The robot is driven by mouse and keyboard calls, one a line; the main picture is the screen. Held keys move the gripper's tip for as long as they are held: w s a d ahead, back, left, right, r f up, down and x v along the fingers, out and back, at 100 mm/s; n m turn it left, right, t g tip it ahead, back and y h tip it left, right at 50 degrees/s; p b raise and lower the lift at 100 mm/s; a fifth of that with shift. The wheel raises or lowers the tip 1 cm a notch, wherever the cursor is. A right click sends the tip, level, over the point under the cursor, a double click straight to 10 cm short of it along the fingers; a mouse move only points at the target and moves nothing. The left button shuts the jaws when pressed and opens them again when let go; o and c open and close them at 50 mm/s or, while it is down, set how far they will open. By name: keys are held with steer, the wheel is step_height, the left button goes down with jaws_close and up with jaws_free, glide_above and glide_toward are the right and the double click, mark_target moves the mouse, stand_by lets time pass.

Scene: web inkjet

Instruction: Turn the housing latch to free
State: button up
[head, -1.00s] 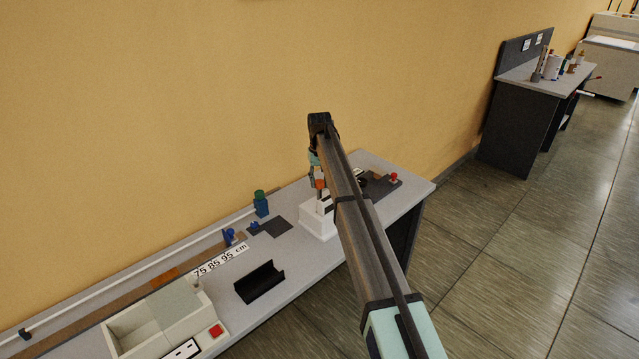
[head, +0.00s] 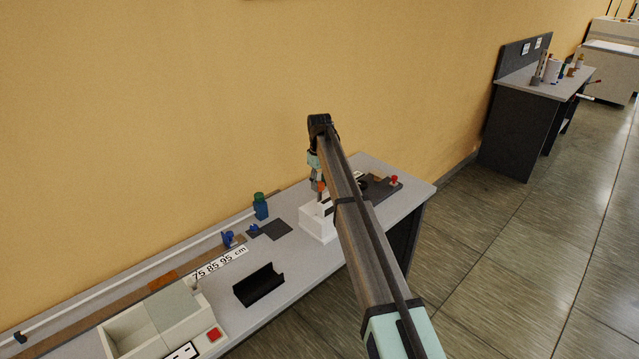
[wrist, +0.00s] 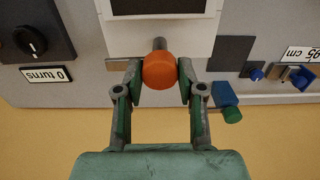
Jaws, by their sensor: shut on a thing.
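The housing latch shows as an orange round knob (wrist: 159,70) on a short grey stem at the edge of a white housing (wrist: 118,38). In the wrist view my gripper (wrist: 159,82) has one finger on each side of the knob and is shut on it. In the head view my gripper (head: 318,180) points down over the white housing (head: 316,224) near the back of the bench. The knob's orange (head: 321,187) shows only in part there, and my arm hides much of the housing.
A black dial (wrist: 30,41) with a "0 turns" label (wrist: 47,74) is beside the housing. A blue-green bottle (head: 260,206), a dark flat pad (head: 272,230) and a black cradle (head: 259,285) stand to the left. A red button (head: 394,180) is to the right.

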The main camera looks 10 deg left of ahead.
steer(key=o, duration=1.1)
steer(key=shift+f, duration=0.1)
steer(key=shift+o, duration=0.2)
step_height(320, 180, up, 12)
